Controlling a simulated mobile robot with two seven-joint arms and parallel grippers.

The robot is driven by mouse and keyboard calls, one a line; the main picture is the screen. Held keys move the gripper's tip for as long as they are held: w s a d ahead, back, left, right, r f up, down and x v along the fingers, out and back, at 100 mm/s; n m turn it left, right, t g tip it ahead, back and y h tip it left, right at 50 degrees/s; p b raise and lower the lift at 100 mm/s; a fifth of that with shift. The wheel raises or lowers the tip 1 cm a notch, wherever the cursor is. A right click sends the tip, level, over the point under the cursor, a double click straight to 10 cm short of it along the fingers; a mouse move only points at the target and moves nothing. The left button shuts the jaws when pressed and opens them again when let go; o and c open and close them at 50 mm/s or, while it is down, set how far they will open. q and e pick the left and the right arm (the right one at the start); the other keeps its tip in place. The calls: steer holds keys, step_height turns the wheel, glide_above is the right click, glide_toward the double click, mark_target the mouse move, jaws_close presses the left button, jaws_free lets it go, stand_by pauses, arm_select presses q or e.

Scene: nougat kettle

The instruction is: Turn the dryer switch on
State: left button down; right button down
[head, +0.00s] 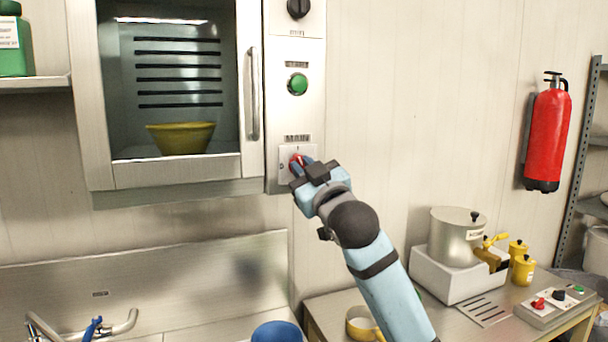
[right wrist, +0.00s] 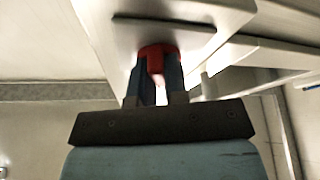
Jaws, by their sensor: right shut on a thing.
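The dryer (head: 253,170) is a metal cabinet on the wall with a glass door and a control panel at its right side. A red rotary switch (head: 296,161) sits low on that panel under a "MAIN" label. My right gripper (head: 302,164) is at the switch, its fingers shut around the red knob. In the right wrist view the red knob (right wrist: 158,52) shows between the two dark blue fingers. The gripper hides part of the switch, and I cannot tell its exact turn position. My left gripper is not in view.
The panel also has a green button (head: 298,84) and a black knob (head: 299,8). A yellow bowl (head: 182,138) stands inside the dryer. Below right, a table carries a metal kettle (head: 452,238) and a control box (head: 549,306). A blue container (head: 277,332) is at the bottom.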

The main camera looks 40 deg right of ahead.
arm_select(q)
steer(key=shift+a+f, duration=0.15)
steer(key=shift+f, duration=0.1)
arm_select(e)
steer(key=shift+a+f+m+h, duration=0.1)
steer(key=shift+m+h, duration=0.75)
steer(key=shift+m, duration=0.8)
steer(key=shift+m+h, duration=0.85)
steer(key=shift+m, duration=0.8)
steer(key=c, duration=1.1)
jaws_free()
steer(key=shift+c, duration=0.2)
